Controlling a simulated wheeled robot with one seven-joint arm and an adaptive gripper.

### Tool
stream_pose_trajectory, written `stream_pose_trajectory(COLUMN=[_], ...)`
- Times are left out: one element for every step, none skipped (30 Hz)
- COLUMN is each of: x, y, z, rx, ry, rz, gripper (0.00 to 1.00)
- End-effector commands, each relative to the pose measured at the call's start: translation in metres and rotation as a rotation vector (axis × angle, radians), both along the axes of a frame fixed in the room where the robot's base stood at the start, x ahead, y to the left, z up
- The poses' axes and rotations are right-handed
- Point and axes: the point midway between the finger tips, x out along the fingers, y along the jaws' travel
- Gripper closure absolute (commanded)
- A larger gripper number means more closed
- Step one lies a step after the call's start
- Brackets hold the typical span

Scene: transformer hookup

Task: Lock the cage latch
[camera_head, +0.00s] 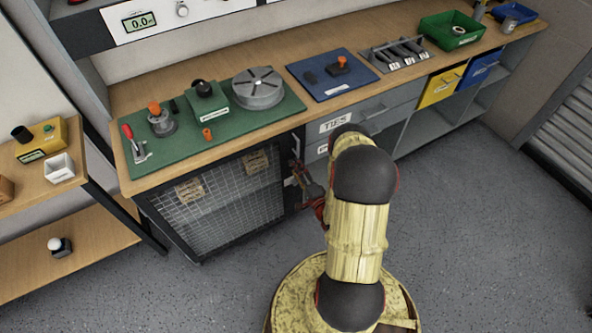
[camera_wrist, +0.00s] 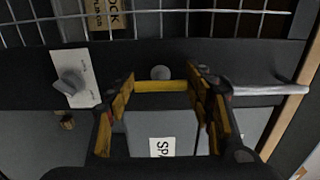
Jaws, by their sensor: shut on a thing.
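The cage (camera_head: 222,200) has a wire-mesh door in a dark frame, under the left end of the bench. My gripper (camera_head: 314,204) is at the right edge of this door, partly hidden behind my arm. In the wrist view, my gripper's fingers (camera_wrist: 163,100) are shut on a yellow bar (camera_wrist: 160,86) that spans between them, in front of the dark frame (camera_wrist: 215,60). I cannot tell for sure that this bar is the latch's handle. A round grey knob (camera_wrist: 160,72) sits beside the bar. A grey lever (camera_wrist: 270,90) sticks out to the right. A white plate with a grey knob (camera_wrist: 70,85) is at the left.
Grey drawers, one labelled TIES (camera_head: 336,122), adjoin the cage. The bench top holds a green board (camera_head: 185,140) with fixtures and a blue mat (camera_head: 325,88). A side shelf (camera_head: 95,245) stands at the left. Floor in front of the cage is clear.

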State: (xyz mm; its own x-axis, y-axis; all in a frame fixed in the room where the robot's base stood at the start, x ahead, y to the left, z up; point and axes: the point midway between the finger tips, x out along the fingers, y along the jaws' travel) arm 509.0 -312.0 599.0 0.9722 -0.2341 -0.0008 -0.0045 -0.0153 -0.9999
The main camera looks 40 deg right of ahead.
Motion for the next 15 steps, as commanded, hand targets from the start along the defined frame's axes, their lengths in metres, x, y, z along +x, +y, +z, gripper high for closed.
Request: stream_pose_trajectory(x=[0.0006, 0.0006, 0.0006, 0.0006, 0.0006, 0.0005, 0.0005, 0.0004, 0.0004, 0.0004, 0.0003, 0.0003, 0.0002, 0.0002, 0.0003], y=[-0.001, -0.001, -0.001, -0.001, -0.001, -0.0009, -0.0008, -0.0007, -0.0006, -0.0005, -0.0005, -0.0004, -0.0003, -0.0003, -0.0002], z=[0.0012, 0.0013, 0.0013, 0.0013, 0.0012, 0.0011, 0.001, 0.001, 0.0008, 0.0007, 0.0007, 0.0006, 0.0005, 0.0005, 0.0004], rx=[-0.003, -0.003, -0.003, -0.002, -0.002, -0.002, -0.001, -0.001, 0.0, 0.0, 0.0, 0.0, 0.0, 0.0, 0.0], ry=[-0.002, -0.002, -0.002, -0.003, -0.003, -0.003, -0.002, -0.002, -0.002, -0.002, -0.001, -0.001, -0.001, -0.001, -0.001], rz=[-0.001, -0.001, -0.001, -0.001, -0.001, -0.001, -0.001, 0.0, 0.0, 0.0, 0.0, 0.0, 0.0, 0.0, 0.0], gripper=[0.73, 0.73, 0.73, 0.46, 0.44, 0.42, 0.4, 0.39, 0.36, 0.35, 0.33, 0.31, 0.29, 0.29, 0.29])
